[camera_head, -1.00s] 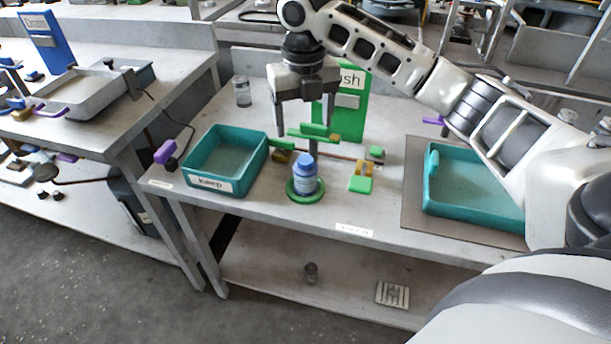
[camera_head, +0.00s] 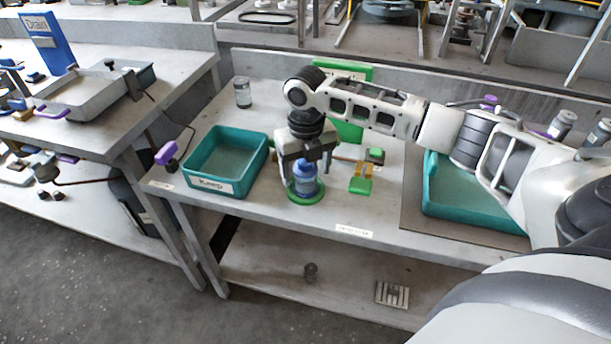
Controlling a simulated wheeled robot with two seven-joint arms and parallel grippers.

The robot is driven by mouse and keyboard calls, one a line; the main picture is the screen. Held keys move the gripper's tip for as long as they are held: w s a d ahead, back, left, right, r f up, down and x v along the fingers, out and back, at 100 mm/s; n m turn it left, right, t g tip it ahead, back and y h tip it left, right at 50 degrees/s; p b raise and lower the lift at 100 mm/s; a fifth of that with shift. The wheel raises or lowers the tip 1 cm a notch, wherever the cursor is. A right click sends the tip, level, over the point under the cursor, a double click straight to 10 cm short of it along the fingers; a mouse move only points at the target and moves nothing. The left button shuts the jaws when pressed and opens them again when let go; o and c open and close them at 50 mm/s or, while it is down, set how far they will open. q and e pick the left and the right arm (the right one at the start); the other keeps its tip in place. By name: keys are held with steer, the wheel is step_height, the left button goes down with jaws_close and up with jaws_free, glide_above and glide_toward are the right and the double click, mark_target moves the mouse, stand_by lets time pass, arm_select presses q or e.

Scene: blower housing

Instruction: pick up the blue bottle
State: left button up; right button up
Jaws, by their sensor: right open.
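The blue bottle (camera_head: 305,183) stands upright on a round green base (camera_head: 306,199) near the front edge of the table. My right gripper (camera_head: 306,170) is over the bottle, pointing down, with its jaws around the bottle's upper part. The jaws are open, and I cannot tell whether a finger touches the bottle. The bottle's cap is partly hidden by the gripper. My left gripper is not in view.
A teal tray labelled "Keep" (camera_head: 213,188) stands left of the bottle. A green and yellow piece (camera_head: 361,181) lies to its right. Another teal tray (camera_head: 470,214) is at the right, under my arm. A clear jar (camera_head: 242,93) stands at the back left.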

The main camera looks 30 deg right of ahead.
steer(key=shift+f, duration=1.2)
steer(key=c, duration=1.1)
steer(key=shift+c, duration=0.2)
